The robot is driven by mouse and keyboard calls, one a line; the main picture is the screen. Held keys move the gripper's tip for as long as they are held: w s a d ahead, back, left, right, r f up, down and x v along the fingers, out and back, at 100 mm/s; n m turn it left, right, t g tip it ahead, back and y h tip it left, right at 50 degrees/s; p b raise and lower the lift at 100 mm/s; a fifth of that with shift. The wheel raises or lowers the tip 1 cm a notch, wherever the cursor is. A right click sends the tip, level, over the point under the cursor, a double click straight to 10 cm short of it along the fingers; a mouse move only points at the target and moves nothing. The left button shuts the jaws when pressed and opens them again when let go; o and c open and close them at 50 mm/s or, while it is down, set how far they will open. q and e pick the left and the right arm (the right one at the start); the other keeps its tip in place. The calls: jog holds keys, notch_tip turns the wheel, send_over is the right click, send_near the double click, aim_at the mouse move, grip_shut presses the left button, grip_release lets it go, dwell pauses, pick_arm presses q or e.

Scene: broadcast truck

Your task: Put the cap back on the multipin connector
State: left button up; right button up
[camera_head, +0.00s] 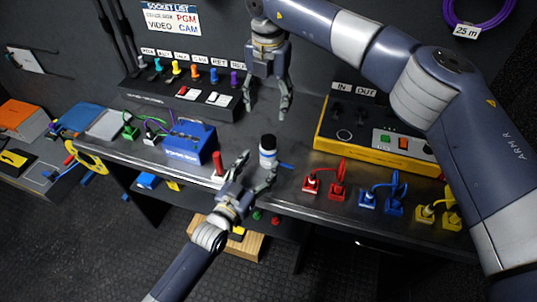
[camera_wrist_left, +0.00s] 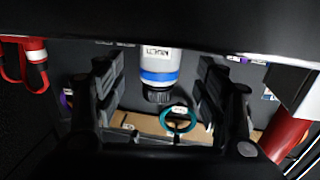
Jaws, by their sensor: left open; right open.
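A short upright white cylinder (camera_head: 267,157) with a black top (camera_head: 268,141) stands near the table's front edge. In the left wrist view a white labelled cylinder (camera_wrist_left: 160,62) has a blue band and a black ribbed end (camera_wrist_left: 158,97). It looks like the multipin connector; I cannot tell whether the black part is its cap. My left gripper (camera_head: 259,164) is open at the cylinder, and in the wrist view its fingers (camera_wrist_left: 160,88) lie either side with gaps. My right gripper (camera_head: 268,102) is open and empty, above and behind it. No separate cap is clearly identifiable.
A blue box (camera_head: 190,143) and red upright piece (camera_head: 217,163) stand left of the cylinder. Red (camera_head: 325,181), blue (camera_head: 381,197) and yellow (camera_head: 440,213) plugs line the front right, before a yellow-edged panel (camera_head: 372,151). A teal ring (camera_wrist_left: 178,120) shows beyond the left fingers.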

pick_arm(q)
jog(key=v, duration=0.7)
jog(key=shift+s+a, duration=0.2)
jog(key=shift+s, duration=0.15)
